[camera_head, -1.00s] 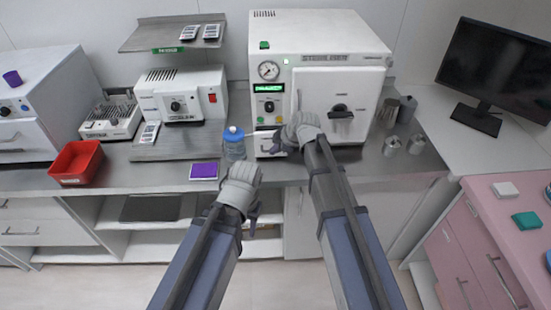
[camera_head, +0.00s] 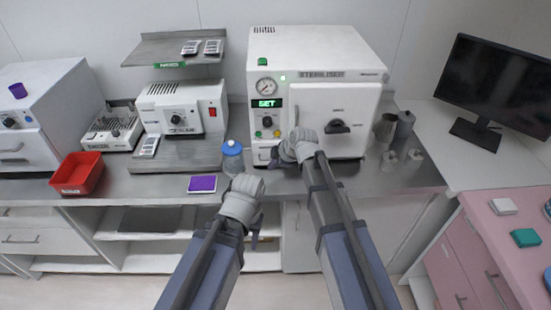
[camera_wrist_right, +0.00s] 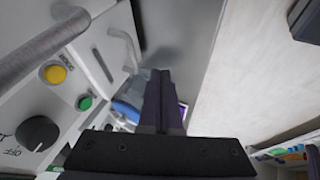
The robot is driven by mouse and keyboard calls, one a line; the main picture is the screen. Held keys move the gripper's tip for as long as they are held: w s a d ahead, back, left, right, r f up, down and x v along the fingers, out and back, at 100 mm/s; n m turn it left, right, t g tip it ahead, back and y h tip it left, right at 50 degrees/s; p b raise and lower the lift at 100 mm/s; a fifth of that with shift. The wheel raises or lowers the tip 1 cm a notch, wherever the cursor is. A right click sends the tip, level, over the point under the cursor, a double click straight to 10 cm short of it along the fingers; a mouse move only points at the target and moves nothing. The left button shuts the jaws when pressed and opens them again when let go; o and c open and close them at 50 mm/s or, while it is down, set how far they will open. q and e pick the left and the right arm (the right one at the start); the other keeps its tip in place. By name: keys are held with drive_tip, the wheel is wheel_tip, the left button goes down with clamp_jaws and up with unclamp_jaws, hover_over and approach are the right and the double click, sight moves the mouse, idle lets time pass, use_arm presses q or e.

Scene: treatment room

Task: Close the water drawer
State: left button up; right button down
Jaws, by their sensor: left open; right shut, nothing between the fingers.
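The white steriliser (camera_head: 330,65) stands on the bench. Its water drawer (camera_head: 262,154) is the small front at its lower left, below the knobs; it looks about flush with the body, though my right arm partly covers it. The drawer front with its handle also shows in the right wrist view (camera_wrist_right: 110,45). My right gripper (camera_head: 274,160) is at the drawer front, shut and empty; its fingers (camera_wrist_right: 160,75) are beside the drawer, and I cannot tell if they touch it. My left gripper (camera_head: 257,228) is open and empty, lower, in front of the bench edge.
A blue-capped bottle (camera_head: 232,160) stands just left of the drawer. A purple pad (camera_head: 202,184) and a red bin (camera_head: 78,173) are further left. Metal canisters (camera_head: 390,160) stand right of the steriliser. A pink cabinet (camera_head: 470,240) is at the right.

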use_arm(q)
wheel_tip(320, 180, up, 8)
drive_tip(key=p, duration=0.7)
use_arm(e)
drive_tip(key=v, duration=0.9)
drive_tip(key=shift+r, duration=0.35)
use_arm(q)
wheel_tip(320, 180, down, 4)
drive_tip(key=b, duration=0.3)
drive_tip(key=shift+a+r+b, duration=0.1)
drive_tip(key=shift+r+b, duration=0.1)
drive_tip(key=shift+b, duration=0.2)
use_arm(e)
drive_tip(key=s+f+m+g+h, duration=0.2)
drive_tip(key=s+m, duration=0.4)
drive_tip(key=s, duration=0.5)
drive_tip(key=s+f+m+g+h, duration=0.3)
drive_tip(key=s+f+m, duration=0.2)
drive_tip(key=s, duration=0.6)
drive_tip(key=shift+m+g+h, duration=0.3)
drive_tip(key=shift+m+h, duration=0.1)
drive_tip(key=shift+m, duration=0.8)
drive_tip(key=shift+a+f, duration=0.15)
drive_tip(key=shift+a, duration=0.05)
